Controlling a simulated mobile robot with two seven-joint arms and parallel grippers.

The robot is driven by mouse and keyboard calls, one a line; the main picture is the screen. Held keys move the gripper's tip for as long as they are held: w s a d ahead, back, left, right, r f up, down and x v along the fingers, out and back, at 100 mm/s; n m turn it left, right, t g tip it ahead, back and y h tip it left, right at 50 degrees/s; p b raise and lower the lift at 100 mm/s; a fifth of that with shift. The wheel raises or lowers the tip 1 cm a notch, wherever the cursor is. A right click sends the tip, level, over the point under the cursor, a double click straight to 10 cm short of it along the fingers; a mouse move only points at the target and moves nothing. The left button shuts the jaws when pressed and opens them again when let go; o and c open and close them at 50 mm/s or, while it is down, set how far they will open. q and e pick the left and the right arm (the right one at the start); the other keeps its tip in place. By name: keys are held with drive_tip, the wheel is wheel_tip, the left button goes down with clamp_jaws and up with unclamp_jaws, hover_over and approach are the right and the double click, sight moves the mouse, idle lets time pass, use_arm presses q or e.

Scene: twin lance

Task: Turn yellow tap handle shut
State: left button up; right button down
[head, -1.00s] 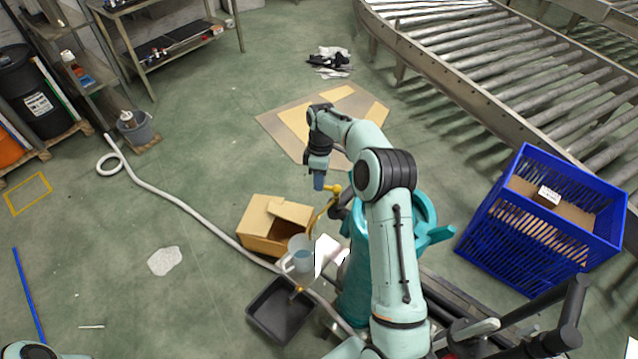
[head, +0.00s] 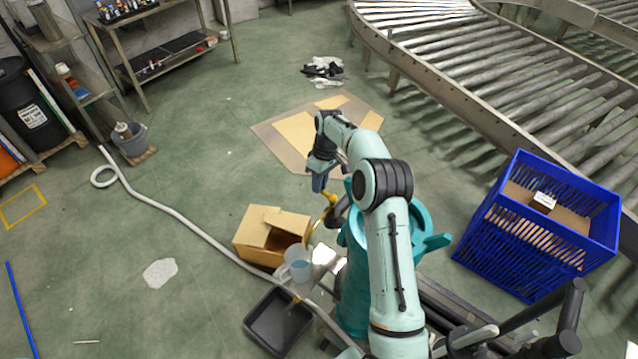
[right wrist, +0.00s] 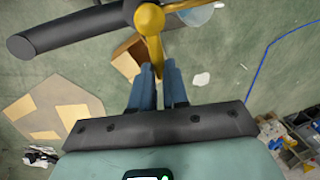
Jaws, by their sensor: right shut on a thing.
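The yellow tap handle (head: 330,200) shows small beside the teal tank in the head view, partly hidden by my gripper. In the right wrist view the yellow handle (right wrist: 153,45) runs down from a round yellow knob to between my blue fingertips. My right gripper (head: 319,186) is shut on this handle; its fingers also show in the right wrist view (right wrist: 156,72). A dark pipe (right wrist: 75,28) lies beside the knob. My left gripper is out of view.
A clear jug (head: 298,264) stands below the tap, near an open cardboard box (head: 262,238) and a black tray (head: 262,335). The teal tank (head: 354,280) is behind my right arm. A blue crate (head: 510,250) stands at the right. Open floor lies left.

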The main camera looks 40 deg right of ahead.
idle(0.3)
drive_tip(key=c, duration=1.1)
unclamp_jaws()
drive_tip(key=shift+r, duration=0.1)
drive_tip(key=d+r, duration=0.1)
drive_tip(key=r, duration=0.7)
drive_tip(key=d+r, duration=0.1)
drive_tip(key=r, duration=0.4)
drive_tip(key=shift+w+d, duration=0.3)
drive_tip(key=shift+w, duration=0.05)
drive_tip(key=shift+f, duration=0.1)
